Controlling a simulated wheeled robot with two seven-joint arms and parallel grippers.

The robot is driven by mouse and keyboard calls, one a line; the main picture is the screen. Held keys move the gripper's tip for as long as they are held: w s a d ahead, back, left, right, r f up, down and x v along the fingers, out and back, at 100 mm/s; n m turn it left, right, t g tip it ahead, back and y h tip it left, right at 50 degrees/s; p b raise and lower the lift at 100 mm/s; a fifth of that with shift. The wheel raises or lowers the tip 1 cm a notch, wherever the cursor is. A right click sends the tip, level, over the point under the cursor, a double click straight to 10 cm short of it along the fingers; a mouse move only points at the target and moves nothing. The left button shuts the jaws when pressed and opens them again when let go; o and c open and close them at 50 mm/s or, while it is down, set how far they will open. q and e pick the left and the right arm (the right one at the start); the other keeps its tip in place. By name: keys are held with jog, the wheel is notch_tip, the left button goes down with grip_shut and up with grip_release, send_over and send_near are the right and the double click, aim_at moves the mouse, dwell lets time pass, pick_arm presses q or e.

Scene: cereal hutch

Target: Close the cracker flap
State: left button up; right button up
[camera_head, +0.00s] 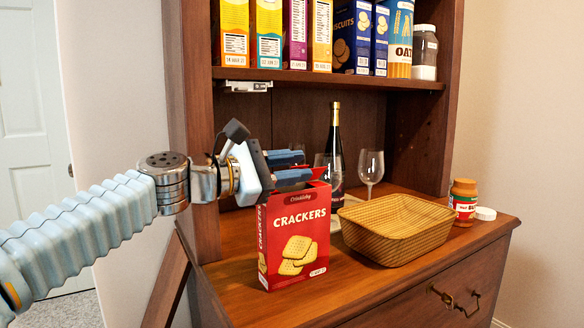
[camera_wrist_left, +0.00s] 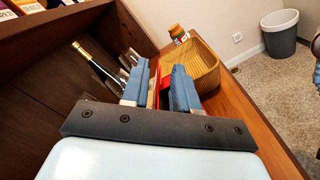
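The red cracker box (camera_head: 310,254) stands upright on the hutch counter. A red piece at its top rises beside my gripper, but I cannot tell clearly how the flap sits. My left gripper (camera_head: 306,166) is over the top of the box, its blue fingers pointing right. In the left wrist view, the two fingers of the gripper (camera_wrist_left: 158,88) are apart. A red part of the box (camera_wrist_left: 156,84) shows in the gap between them; I cannot tell whether either finger touches it. My right gripper is not in view.
A woven basket (camera_head: 398,247) stands just right of the box. A dark bottle (camera_head: 335,140) and wine glasses (camera_head: 371,166) stand behind. Cereal boxes line the shelf (camera_head: 330,78) above.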

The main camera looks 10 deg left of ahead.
pick_arm(q)
jog(key=b+v, duration=0.1)
jog(key=v, duration=1.2)
jog(key=shift+s+a, duration=0.2)
jog(key=shift+a, duration=0.15)
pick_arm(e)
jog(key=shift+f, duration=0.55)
